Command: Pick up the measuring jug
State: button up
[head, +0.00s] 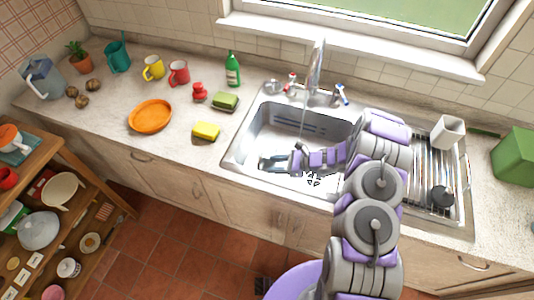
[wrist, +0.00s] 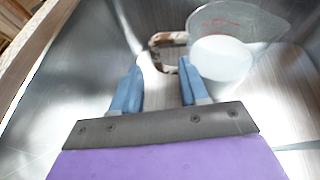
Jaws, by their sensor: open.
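The measuring jug (wrist: 240,45) is clear with red markings and shows in the wrist view at the upper right, inside the sink. A whitish round area shows in its lower part. A brownish loop (wrist: 167,40), which looks like its handle, is on its left side, just beyond my fingertips. My gripper (wrist: 158,82) has blue fingers spread apart with nothing visibly held between them. The right finger overlaps the jug's left edge in the picture; I cannot tell if they touch. In the head view my gripper (head: 273,163) is low in the sink, and I cannot clearly make out the jug.
The steel sink (head: 240,150) has walls close around my gripper. A tap (head: 317,65) stands behind it. A yellow sponge (head: 206,130) and orange plate (head: 150,116) lie left on the counter.

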aim_at(259, 168)
jog(key=x, duration=0.2)
jog(key=b+x, duration=0.1)
jog(key=x, duration=0.1)
jog(key=f+x, duration=0.1)
jog(key=x, duration=0.1)
jog(key=shift+s+a, duration=0.15)
jog(key=shift+s, duration=0.2)
jog(key=shift+w+a+f, duration=0.15)
jog(key=shift+a, duration=0.35)
jog(key=shift+c, duration=0.3)
grip_shut()
